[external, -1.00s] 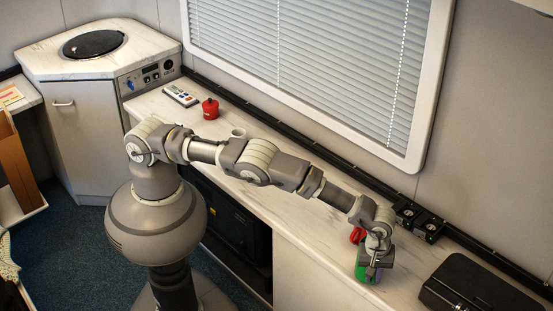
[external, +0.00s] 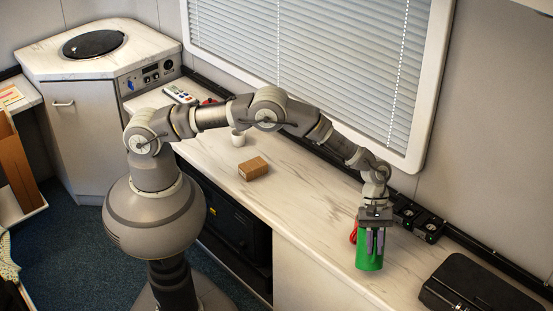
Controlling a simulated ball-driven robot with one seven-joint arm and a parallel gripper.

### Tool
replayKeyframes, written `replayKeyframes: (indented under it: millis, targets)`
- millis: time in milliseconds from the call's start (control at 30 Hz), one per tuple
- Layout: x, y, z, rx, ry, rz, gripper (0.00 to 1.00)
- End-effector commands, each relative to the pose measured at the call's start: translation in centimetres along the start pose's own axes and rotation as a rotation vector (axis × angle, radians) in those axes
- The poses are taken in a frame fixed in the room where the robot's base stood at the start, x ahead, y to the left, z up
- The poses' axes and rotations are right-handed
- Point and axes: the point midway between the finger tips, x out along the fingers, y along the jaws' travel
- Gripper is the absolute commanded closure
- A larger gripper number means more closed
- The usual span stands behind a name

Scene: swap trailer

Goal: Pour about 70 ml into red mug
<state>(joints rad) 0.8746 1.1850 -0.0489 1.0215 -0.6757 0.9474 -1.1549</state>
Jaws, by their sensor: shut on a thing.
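A green cylindrical container (external: 369,260) stands upright at the front edge of the counter, toward the right. My gripper (external: 375,243) points down and is shut on the green container, with its fingers over the upper part. I cannot tell whether the container touches the counter. A small red object (external: 355,232) shows just left of and behind the container; it is mostly hidden, and I cannot tell if it is a mug. Another red object (external: 209,101) sits at the far left of the counter, largely hidden by my arm.
A brown box (external: 253,168) and a white cup (external: 238,139) stand mid-counter. A remote-like device (external: 179,94) lies far left. Black units (external: 420,222) sit on the back rail, and a black case (external: 482,285) lies at the right. The counter between box and container is clear.

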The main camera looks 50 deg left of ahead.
Motion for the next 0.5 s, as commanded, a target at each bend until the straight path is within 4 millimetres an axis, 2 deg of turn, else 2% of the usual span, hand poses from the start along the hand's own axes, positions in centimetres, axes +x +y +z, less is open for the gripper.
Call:
replayKeyframes:
  millis: [500]
  targets:
    - [-4.8, 0.2, -0.7, -0.021, -0.326, 0.032, 1.00]
